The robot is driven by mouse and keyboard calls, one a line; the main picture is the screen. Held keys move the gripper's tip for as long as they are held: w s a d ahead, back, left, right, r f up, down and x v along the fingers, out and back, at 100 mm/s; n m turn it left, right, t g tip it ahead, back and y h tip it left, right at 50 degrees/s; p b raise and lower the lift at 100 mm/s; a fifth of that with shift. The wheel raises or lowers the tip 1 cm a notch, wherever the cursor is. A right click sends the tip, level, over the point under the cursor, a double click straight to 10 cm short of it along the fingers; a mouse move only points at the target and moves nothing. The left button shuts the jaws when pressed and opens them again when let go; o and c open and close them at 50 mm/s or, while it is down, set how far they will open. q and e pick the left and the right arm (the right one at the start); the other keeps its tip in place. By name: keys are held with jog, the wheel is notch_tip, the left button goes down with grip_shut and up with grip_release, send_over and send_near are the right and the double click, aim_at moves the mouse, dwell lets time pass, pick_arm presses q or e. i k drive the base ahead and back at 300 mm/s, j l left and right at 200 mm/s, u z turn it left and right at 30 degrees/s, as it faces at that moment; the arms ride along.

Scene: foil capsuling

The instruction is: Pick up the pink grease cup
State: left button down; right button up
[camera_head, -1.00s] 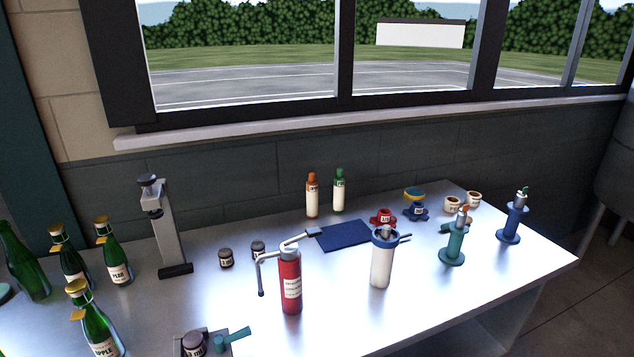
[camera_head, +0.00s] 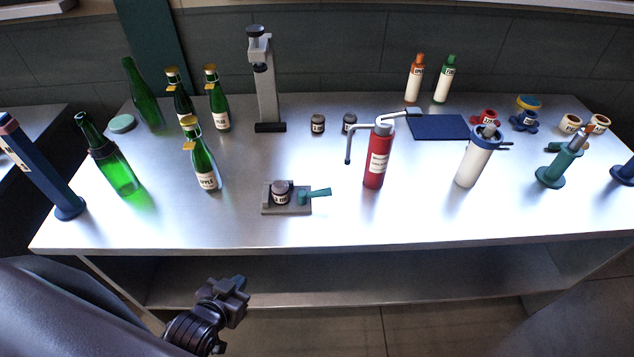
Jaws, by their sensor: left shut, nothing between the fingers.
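No plainly pink cup shows, and the labels are too small to read for sure. Small dark lidded cups with pale labels stand on the table: one at the back middle (camera_head: 317,124), one to its right (camera_head: 349,124), and one on a small grey fixture (camera_head: 281,194) near the front. Two cream cups, a left one (camera_head: 569,125) and a right one (camera_head: 599,124), stand at the back right. I cannot tell which is the pink grease cup. My left gripper (camera_head: 238,284) is shut and empty, below and in front of the table's front edge. My right gripper is out of view.
The steel table (camera_head: 330,222) has green bottles (camera_head: 203,165) at left, a grey stand (camera_head: 265,85) behind, a red canister (camera_head: 377,160) in the middle, and a white canister (camera_head: 474,165) to its right. A blue mat (camera_head: 438,128) lies behind. The front strip is mostly clear.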

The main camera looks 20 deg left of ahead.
aim_at(280, 189)
jog(key=k+u, duration=0.7)
jog(key=i+j, duration=0.05)
